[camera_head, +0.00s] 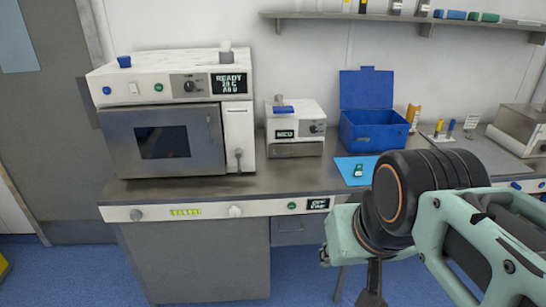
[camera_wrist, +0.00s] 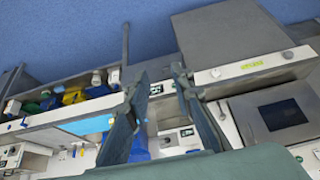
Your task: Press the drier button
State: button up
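A large white and grey oven-like machine (camera_head: 165,120), likely the drier, stands on the left of the counter. Its front panel has a blue button (camera_head: 106,90), a white switch (camera_head: 133,88), a green button (camera_head: 158,87), a dark knob (camera_head: 190,86) and a display (camera_head: 229,83) reading READY. Its door with a dark window is shut. In the wrist view the machine (camera_wrist: 240,120) appears upside down at right. My gripper (camera_wrist: 160,75) is open and empty, with its fingers apart. In the head view it points down in front of the counter, right of the machine and mostly hidden.
A smaller white device (camera_head: 295,130) with a display and knob stands right of the machine. An open blue box (camera_head: 372,130) and a blue mat (camera_head: 347,167) lie farther right. The counter front (camera_head: 160,211) carries knobs and displays. A shelf (camera_head: 400,17) hangs above.

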grip_shut()
dwell(1.1)
